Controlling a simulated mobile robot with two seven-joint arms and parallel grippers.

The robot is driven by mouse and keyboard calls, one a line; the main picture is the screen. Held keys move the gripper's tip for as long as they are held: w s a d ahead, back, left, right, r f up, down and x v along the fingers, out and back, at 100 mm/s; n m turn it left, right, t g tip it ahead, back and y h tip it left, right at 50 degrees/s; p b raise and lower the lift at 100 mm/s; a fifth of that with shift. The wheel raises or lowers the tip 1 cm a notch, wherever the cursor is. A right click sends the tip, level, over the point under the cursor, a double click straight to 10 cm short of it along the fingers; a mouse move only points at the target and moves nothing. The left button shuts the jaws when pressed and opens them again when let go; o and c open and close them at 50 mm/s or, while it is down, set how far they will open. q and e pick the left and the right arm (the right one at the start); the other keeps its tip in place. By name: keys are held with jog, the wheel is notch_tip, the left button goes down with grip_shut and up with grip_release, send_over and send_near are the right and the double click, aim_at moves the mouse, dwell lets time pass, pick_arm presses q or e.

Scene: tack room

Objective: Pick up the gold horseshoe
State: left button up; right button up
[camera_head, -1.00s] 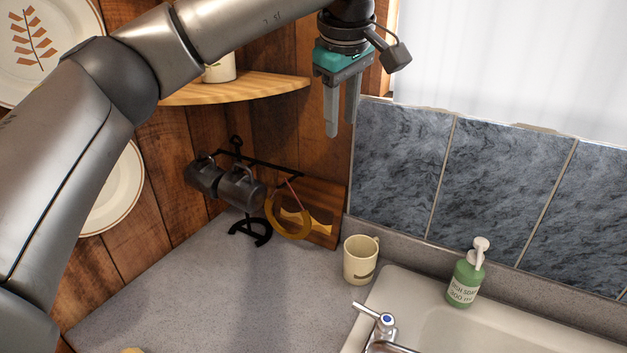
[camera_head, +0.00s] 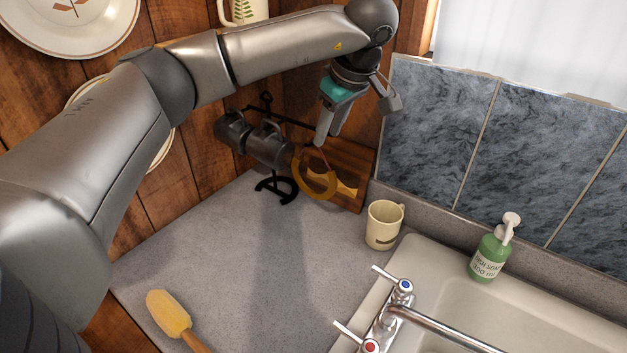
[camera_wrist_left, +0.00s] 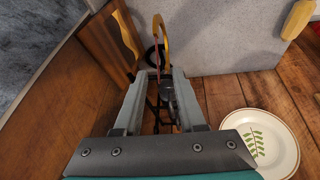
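The gold horseshoe (camera_head: 302,180) hangs by a red cord from an arm of the black mug rack (camera_head: 276,188), in front of a wooden board, in the head view. It also shows as a gold arc in the left wrist view (camera_wrist_left: 165,38), just beyond my fingertips. My left gripper (camera_head: 324,138) is above the horseshoe, pointing down. In the left wrist view my left gripper (camera_wrist_left: 162,76) is open, with a gap between its fingers. The red cord and dark rack parts show in line with that gap; I cannot tell whether anything touches. My right gripper is not in view.
Dark mugs (camera_head: 268,146) hang on the rack close left of the gripper. The wooden board (camera_head: 352,166) and the tiled wall (camera_head: 430,130) are close behind. A cream mug (camera_head: 383,226), a soap bottle (camera_head: 489,256) and a yellow brush (camera_head: 168,312) stand or lie around the clear counter (camera_head: 230,270).

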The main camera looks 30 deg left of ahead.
pick_arm(q)
jog(key=p+x, duration=0.1)
jog(key=x, duration=0.4)
jog(key=shift+w+a, duration=0.15)
jog(key=shift+w, duration=0.05)
grip_shut()
jog(key=shift+r, duration=0.1)
dwell(1.1)
